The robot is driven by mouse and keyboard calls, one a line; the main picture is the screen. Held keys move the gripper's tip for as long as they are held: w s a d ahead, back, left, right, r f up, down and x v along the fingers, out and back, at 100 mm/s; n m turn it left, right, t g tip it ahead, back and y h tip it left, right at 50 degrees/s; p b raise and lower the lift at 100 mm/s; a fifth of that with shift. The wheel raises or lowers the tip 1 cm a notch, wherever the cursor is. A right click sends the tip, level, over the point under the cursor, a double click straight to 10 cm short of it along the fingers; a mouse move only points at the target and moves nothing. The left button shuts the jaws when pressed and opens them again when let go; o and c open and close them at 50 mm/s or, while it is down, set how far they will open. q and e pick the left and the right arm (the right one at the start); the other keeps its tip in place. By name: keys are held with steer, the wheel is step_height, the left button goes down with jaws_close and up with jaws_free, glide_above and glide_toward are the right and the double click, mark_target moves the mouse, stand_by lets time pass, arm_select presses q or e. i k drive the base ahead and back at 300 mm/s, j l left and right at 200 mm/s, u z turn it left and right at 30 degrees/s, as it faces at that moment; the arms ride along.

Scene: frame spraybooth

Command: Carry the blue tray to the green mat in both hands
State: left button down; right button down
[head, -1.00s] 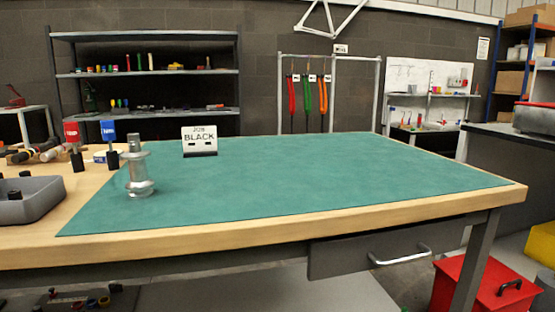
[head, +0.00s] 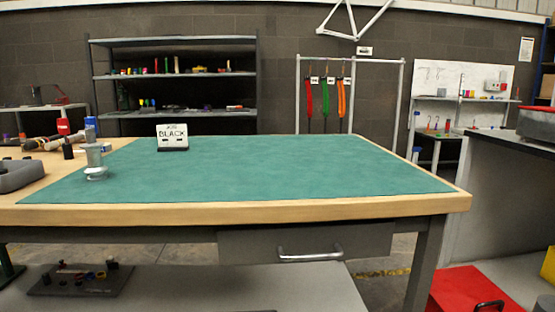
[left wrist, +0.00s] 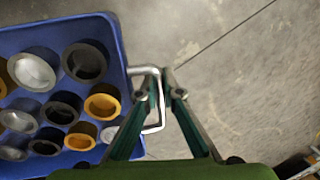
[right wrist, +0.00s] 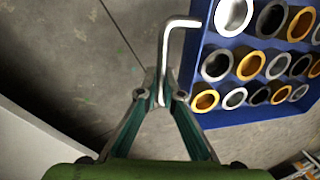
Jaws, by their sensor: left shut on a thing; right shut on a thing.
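The blue tray shows in the left wrist view (left wrist: 122,60) and in the right wrist view (right wrist: 207,42); it holds several black, silver and orange cups or rings. My left gripper (left wrist: 162,78) is shut on the tray's metal handle at one end. My right gripper (right wrist: 163,82) is shut on the handle at the other end. The tray is over grey concrete floor in both wrist views. The green mat (head: 260,170) covers most of the wooden bench top in the head view. Neither gripper nor the tray shows in the head view.
A grey bin (head: 25,173) and tools are on the bench's left end. A drawer handle (head: 310,254) projects at the front. A red box (head: 475,290) stands at lower right.

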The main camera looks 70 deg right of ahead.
mark_target(324, 171)
steer(key=k, duration=0.9)
steer(key=k+z, duration=0.1)
steer(key=z, duration=1.9)
